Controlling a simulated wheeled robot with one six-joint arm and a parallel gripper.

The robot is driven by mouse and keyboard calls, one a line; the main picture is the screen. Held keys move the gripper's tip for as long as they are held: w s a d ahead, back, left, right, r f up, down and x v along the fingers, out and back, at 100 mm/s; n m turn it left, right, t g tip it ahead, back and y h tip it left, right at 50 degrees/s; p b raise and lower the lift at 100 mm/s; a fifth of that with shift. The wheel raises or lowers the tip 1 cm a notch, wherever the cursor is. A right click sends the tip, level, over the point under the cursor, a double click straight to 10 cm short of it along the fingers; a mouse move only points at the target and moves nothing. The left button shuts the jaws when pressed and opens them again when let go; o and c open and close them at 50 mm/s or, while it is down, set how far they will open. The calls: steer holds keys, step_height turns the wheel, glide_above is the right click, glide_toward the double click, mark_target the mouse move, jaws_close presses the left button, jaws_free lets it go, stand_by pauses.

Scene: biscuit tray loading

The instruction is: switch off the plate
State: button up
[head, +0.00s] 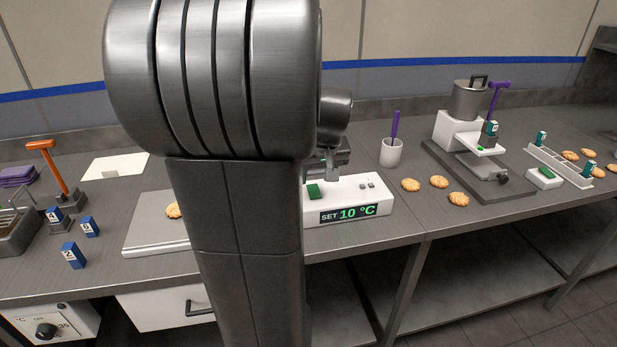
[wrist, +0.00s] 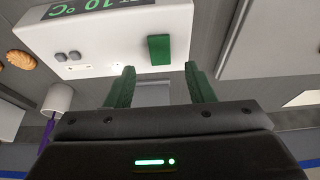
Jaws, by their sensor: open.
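A white control box (head: 365,191) stands on the counter beside the flat metal plate (head: 145,238). Its lit display (head: 348,213) reads SET 10 °C. A green switch (head: 314,190) and two small grey buttons are on its top. In the wrist view, the green switch (wrist: 159,49) lies beyond my fingertips, roughly between them. My gripper (wrist: 160,78) is open and empty. In the head view, my gripper (head: 328,170) is just above and behind the box, partly hidden by my arm. My arm also hides the right part of the plate.
A biscuit (head: 173,211) is on the plate. A white cup (head: 391,153) with a purple tool stands behind the box to the right. Several biscuits (head: 439,182) lie on the counter to the right. Blue numbered blocks (head: 73,255) are at the left.

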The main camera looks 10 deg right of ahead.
steer(key=x, duration=0.5)
steer(key=shift+f, duration=0.1)
